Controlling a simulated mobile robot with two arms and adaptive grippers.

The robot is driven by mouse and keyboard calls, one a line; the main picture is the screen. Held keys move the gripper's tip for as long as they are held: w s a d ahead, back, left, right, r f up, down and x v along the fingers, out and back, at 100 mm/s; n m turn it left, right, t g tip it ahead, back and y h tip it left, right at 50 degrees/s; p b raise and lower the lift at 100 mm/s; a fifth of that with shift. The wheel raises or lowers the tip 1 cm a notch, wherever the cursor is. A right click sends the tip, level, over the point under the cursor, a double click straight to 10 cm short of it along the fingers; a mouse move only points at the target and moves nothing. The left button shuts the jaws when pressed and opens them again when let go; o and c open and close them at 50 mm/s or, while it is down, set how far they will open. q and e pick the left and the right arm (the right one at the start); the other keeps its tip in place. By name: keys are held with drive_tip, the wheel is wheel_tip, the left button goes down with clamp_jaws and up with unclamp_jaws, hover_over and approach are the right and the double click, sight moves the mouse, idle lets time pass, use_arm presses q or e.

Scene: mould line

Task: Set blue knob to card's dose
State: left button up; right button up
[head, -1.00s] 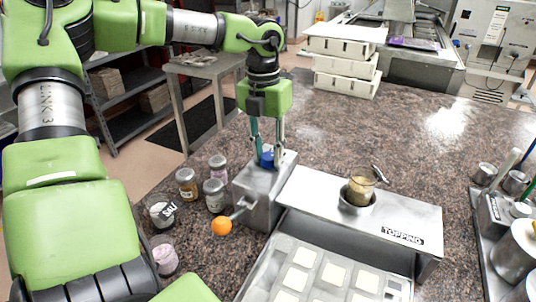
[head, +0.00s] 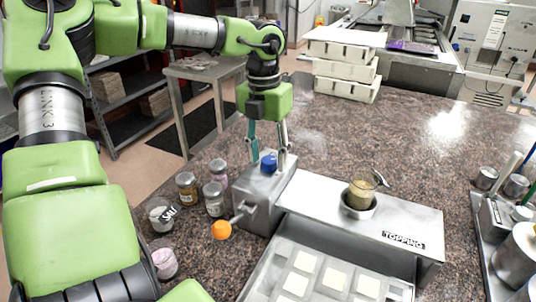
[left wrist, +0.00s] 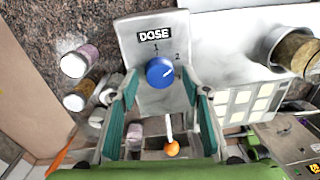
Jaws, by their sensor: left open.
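The blue knob (head: 268,162) sits on top of the grey metal dosing box (head: 258,190). In the left wrist view the knob (left wrist: 159,72) lies below a DOSE label (left wrist: 154,34), with 1 above it and 2 at its upper right. A small pale mark on the knob appears toward its right side, roughly on the 2 side; its exact aim is hard to read. My left gripper (head: 268,155) is open, its fingers apart on either side of and above the knob, not visibly touching it. I cannot make out a dose card. My right gripper is not in view.
An orange-tipped lever (head: 222,230) sticks out of the box's front. Several jars (head: 187,186) stand to its left.

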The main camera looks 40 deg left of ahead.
sight(265, 159)
use_arm(q)
wheel_tip(265, 159, up, 12)
drive_tip(key=shift+a, duration=0.3)
drive_tip(key=shift+s+f, duration=0.1)
idle(0.6)
